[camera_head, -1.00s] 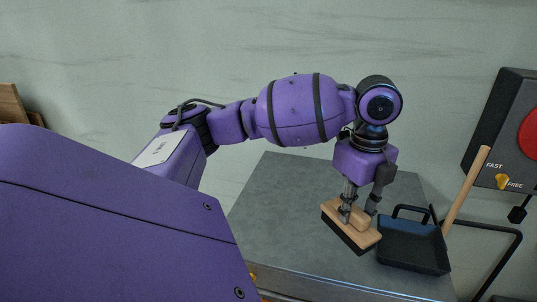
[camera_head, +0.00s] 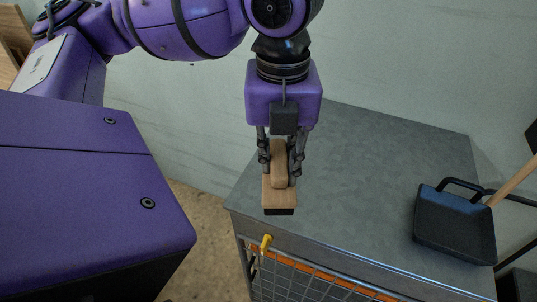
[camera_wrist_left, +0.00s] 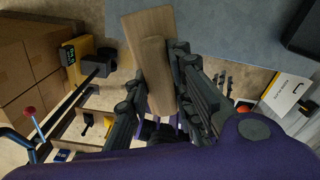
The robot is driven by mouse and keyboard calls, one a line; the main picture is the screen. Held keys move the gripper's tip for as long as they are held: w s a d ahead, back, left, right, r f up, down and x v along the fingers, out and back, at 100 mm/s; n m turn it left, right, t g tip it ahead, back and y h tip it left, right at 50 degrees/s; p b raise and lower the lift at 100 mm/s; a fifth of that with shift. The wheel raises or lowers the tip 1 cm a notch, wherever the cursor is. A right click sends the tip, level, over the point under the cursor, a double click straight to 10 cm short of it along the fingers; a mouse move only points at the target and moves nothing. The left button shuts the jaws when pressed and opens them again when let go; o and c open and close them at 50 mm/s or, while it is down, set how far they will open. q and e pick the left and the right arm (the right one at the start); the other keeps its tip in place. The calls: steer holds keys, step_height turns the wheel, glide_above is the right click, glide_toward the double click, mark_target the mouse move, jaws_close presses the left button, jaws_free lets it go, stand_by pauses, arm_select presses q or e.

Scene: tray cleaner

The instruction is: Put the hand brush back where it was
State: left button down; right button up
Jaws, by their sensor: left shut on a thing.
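The hand brush (camera_head: 280,197) has a light wooden block with a raised wooden grip and a dark underside. My left gripper (camera_head: 280,172) is shut on that grip from above, with a finger on each side. The brush appears near the left front part of the grey tabletop (camera_head: 370,165), its long side pointing toward the camera. I cannot tell how high it is above the surface. In the left wrist view the brush (camera_wrist_left: 150,35) lies between the fingers, beside the grey top's edge, with floor below. My right gripper does not show.
A black dustpan (camera_head: 455,224) stands on the right of the tabletop, with a wooden stick (camera_head: 513,181) beside it. A yellow hook (camera_head: 266,243) and a wire grid (camera_head: 310,284) are on the front below the top. Cardboard boxes (camera_wrist_left: 35,60) stand left in the wrist view.

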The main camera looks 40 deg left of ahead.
arm_select(q)
steer(key=w+a+f, duration=0.2)
steer(key=w+f, duration=0.1)
steer(key=f, duration=0.1)
steer(key=w+a+f+b, duration=0.1)
steer(key=w+a+f, duration=0.1)
steer(key=w+f, duration=0.2)
steer(key=w+a+f, duration=0.3)
steer(key=w+f, duration=0.1)
steer(key=shift+w+f+b, duration=0.15)
steer(key=shift+f+b, duration=0.25)
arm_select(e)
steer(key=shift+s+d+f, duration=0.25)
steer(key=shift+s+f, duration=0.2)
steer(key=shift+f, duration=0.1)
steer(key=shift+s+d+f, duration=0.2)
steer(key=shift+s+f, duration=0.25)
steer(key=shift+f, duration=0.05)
arm_select(q)
steer(key=shift+d, duration=0.1)
steer(key=c, duration=2)
jaws_free()
steer(key=shift+f, duration=0.1)
steer(key=o, duration=0.5)
steer(key=shift+c, duration=0.2)
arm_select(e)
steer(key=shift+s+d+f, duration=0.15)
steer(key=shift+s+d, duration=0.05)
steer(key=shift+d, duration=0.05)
